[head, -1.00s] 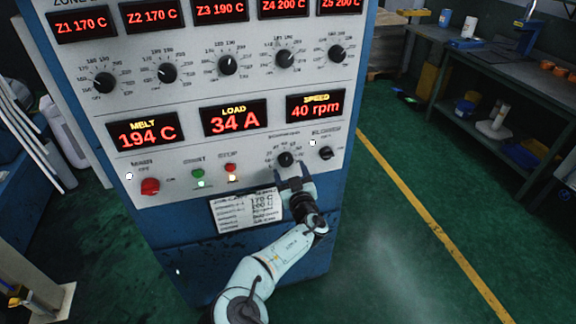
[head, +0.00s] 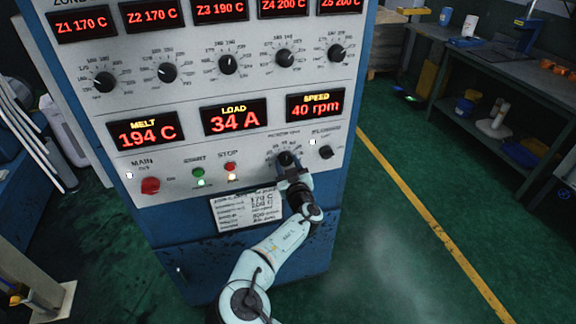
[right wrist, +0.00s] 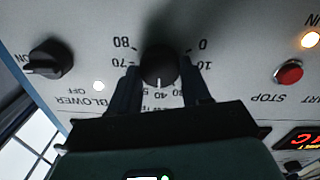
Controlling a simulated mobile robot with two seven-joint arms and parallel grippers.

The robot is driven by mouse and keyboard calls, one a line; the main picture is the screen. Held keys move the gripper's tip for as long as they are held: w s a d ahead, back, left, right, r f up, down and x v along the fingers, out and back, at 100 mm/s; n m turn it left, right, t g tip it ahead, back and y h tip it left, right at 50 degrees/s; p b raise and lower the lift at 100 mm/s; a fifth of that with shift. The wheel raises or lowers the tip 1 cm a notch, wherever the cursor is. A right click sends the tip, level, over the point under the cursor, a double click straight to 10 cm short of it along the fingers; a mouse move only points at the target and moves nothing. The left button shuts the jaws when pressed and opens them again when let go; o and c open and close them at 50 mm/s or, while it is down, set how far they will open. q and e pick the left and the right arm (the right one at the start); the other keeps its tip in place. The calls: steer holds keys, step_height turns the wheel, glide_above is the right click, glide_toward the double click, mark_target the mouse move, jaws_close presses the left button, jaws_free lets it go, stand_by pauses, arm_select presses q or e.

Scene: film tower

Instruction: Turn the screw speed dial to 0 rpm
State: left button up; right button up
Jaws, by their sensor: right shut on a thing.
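The screw speed dial (head: 286,159) is a black round knob low on the right of the control panel. In the right wrist view the dial (right wrist: 160,66) shows upside down, its white pointer line toward the 40 mark. My right gripper (head: 287,169) is at the dial, its fingers (right wrist: 161,84) on either side of the knob and shut on it. The speed display (head: 316,105) reads 40 rpm. The 0 and 10 marks show beside one finger in the right wrist view, the 70 and 80 marks beside the other. My left gripper is not in view.
The black blower switch (head: 326,152) sits just right of the dial. The red stop button (head: 231,167), green start button (head: 198,173) and red main switch (head: 150,186) are to the left. A label card (head: 240,208) is below. A workbench (head: 500,75) stands at the right.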

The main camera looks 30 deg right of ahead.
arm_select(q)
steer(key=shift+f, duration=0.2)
arm_select(e)
steer(key=shift+n+b, duration=0.8)
steer(key=shift+n, duration=0.2)
steer(key=shift+f+n, duration=0.1)
steer(key=shift+n, duration=0.4)
steer(key=n+b, duration=0.2)
steer(key=n, duration=0.1)
steer(key=shift+n, duration=0.4)
steer(key=n+b, duration=0.1)
steer(key=n, duration=0.3)
steer(key=shift+n+b, duration=0.3)
steer(key=shift+b, duration=0.05)
steer(key=n, duration=0.3)
steer(key=n+b, duration=0.1)
steer(key=n, duration=0.2)
steer(key=shift+f+n+t+y, duration=0.1)
steer(key=shift+n+t+y, duration=0.2)
steer(key=shift+y, duration=0.1)
arm_select(q)
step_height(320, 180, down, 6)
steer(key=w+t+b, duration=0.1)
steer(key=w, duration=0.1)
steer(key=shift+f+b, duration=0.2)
steer(key=shift+b, duration=0.2)
arm_select(e)
steer(key=n, duration=0.6)
steer(key=shift+n, duration=0.3)
